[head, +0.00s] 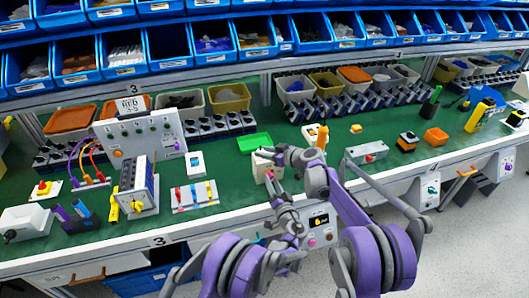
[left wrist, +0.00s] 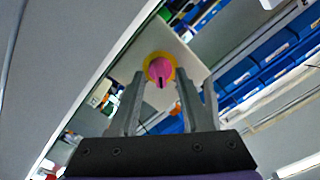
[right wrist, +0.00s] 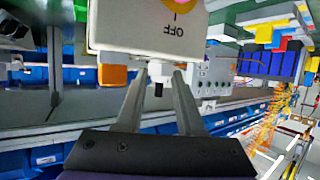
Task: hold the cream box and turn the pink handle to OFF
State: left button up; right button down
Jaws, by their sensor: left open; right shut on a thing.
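The cream box (head: 261,168) stands near the front edge of the green bench, partly hidden by my grippers. My right gripper (head: 268,155) is shut on the box; in the right wrist view its fingers (right wrist: 160,78) meet the edge of the box (right wrist: 135,28), where the OFF mark shows. The pink handle (left wrist: 160,69) sits on a yellow disc on the box face, with a dark mark on it. My left gripper (left wrist: 160,88) is open and faces the handle, which appears between its fingertips. I cannot tell whether they touch it. In the head view my left gripper (head: 273,184) is just below the box.
A green tray (head: 254,141) lies behind the box. A panel with coloured switches (head: 195,195) stands to the left, and a grey box with a red button (head: 367,152) to the right. Blue bins (head: 215,45) line the shelves behind.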

pick_arm(q)
jog(key=shift+s, duration=0.1)
jog(key=shift+v, duration=2.4)
jog(key=shift+c, duration=0.2)
jog(key=shift+x, duration=2.5)
grip_shut()
